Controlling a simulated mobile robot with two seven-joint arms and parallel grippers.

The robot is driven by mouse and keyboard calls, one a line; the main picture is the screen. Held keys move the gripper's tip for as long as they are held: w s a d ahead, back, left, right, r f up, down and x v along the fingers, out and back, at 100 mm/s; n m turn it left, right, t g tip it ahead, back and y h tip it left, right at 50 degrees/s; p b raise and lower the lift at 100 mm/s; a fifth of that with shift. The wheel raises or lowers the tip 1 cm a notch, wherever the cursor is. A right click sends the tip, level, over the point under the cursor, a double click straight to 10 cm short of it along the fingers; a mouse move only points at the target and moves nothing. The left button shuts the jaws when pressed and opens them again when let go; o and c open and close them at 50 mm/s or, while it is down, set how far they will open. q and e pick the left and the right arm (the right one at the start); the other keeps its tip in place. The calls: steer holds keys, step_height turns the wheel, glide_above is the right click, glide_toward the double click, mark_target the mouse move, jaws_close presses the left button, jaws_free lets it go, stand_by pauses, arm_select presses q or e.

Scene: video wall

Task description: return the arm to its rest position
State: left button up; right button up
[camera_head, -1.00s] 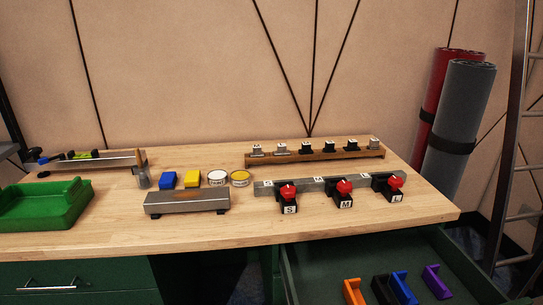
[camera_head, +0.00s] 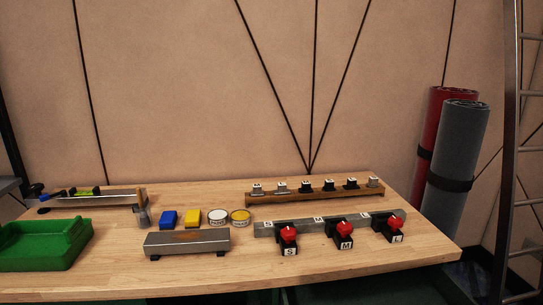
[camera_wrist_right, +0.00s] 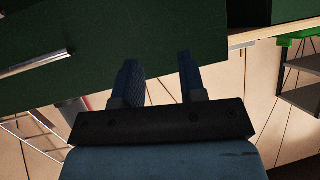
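My right gripper (camera_wrist_right: 158,80) shows in the right wrist view. Its two blue fingers stand apart with nothing between them. A dark green cabinet front (camera_wrist_right: 225,50) with a metal handle (camera_wrist_right: 38,62) lies beyond the fingers. Neither arm nor gripper shows in the head view, and my left gripper is in no view.
The wooden workbench (camera_head: 350,275) holds a green tray (camera_head: 40,245), a grey metal block (camera_head: 187,242), a rail with red-knobbed pieces (camera_head: 340,230), and a wooden rack (camera_head: 315,194). Rolled mats (camera_head: 455,160) and a ladder (camera_head: 510,180) stand at right.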

arm_select(q)
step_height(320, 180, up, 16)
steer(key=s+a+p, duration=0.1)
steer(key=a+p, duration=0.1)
steer(key=p, duration=2.1)
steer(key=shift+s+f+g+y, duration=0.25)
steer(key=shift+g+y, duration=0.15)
arm_select(e)
step_height(320, 180, up, 15)
steer(key=s+d, duration=0.1)
steer(key=d, duration=0.1)
steer(key=shift+s+r+g+h, duration=0.2)
steer(key=shift+s+g+h, duration=0.15)
steer(key=shift+g+h, duration=0.05)
